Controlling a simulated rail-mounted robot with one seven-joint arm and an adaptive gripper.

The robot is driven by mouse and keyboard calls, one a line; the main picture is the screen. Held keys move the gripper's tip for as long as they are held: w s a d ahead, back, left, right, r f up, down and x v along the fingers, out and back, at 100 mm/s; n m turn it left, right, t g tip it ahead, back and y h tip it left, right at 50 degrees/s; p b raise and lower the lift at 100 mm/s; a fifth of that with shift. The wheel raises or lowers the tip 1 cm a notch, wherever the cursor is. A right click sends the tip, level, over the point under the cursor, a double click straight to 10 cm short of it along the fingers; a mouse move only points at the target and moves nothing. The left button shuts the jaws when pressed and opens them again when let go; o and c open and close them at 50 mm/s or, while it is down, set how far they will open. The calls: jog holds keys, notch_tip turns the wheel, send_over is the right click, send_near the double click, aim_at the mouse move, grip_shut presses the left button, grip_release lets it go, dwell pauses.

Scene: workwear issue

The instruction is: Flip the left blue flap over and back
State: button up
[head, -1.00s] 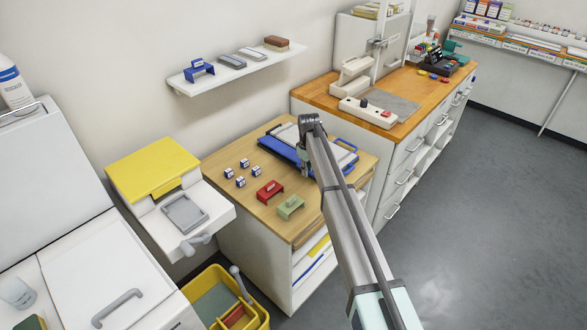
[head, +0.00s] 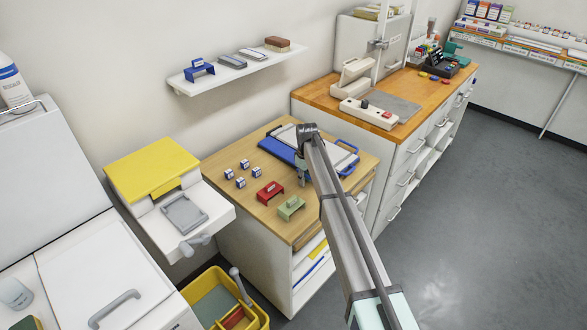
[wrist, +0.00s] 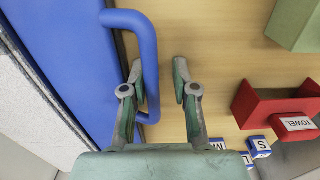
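The left blue flap (head: 278,150) lies flat at the left of a folding board on the wooden counter. In the wrist view the flap (wrist: 65,50) fills the left side, and its blue loop handle (wrist: 148,45) sticks out over the wood. My gripper (wrist: 160,70) is open above the counter. The handle's outer bar runs between the two fingers, nearer the left one; I cannot tell whether they touch. In the head view my gripper (head: 303,178) is at the board's near edge, and my arm hides part of the board.
A red stand (head: 269,192) labelled TOWEL and a green stand (head: 291,208) stand on the counter in front of the board. Several small lettered cubes (head: 240,182) stand left of them. A grey panel (wrist: 30,110) borders the flap.

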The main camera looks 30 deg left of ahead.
jog(key=shift+w+d+r, duration=0.1)
jog(key=shift+r, duration=0.05)
jog(key=shift+r, duration=0.2)
jog(key=shift+r+p, duration=1.35)
jog(key=shift+r, duration=2.35)
jog(key=shift+d, duration=0.1)
